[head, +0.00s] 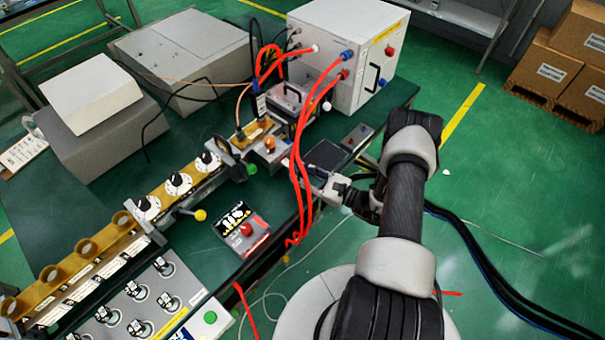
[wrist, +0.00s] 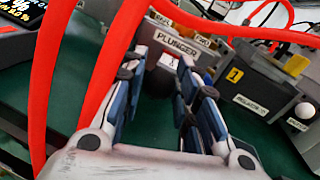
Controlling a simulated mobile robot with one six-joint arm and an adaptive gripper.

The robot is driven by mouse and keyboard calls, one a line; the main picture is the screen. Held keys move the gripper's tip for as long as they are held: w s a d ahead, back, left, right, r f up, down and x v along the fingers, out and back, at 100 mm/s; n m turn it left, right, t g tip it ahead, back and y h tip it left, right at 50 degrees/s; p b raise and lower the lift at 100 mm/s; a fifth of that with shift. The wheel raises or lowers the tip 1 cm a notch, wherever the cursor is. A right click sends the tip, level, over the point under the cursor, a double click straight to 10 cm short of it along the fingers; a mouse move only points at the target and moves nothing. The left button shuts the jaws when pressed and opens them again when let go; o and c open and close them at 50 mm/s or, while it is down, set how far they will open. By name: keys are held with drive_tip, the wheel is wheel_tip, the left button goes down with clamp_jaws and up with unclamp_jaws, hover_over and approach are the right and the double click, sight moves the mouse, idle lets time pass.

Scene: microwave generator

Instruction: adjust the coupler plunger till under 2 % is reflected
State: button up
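The block labelled PLUNGER (wrist: 178,41) stands straight ahead in the wrist view, with a small red-and-white tag below the label. A dark round knob (wrist: 157,82) shows below that label. My gripper (wrist: 163,66) has its blue-padded fingers apart, one on each side of the knob; I cannot tell whether either finger touches it. In the head view my gripper (head: 314,180) reaches left to the front of the bench, beside the red hoses. The hoses and the gripper hide the plunger knob there. The reflected-power reading is not legible in either view.
Red hoses (head: 303,172) hang close to my gripper and cross the left of the wrist view (wrist: 55,70). The block labelled ISOLATOR (wrist: 252,90) stands at right, with a white ball knob (wrist: 304,110).

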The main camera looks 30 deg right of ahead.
clamp_jaws()
idle(0.3)
drive_tip(key=shift+w+a+b, duration=0.15)
drive_tip(key=shift+w+b, duration=0.15)
drive_tip(key=shift+b, duration=0.15)
drive_tip(key=o, duration=0.5)
unclamp_jaws()
drive_tip(key=v, duration=1.2)
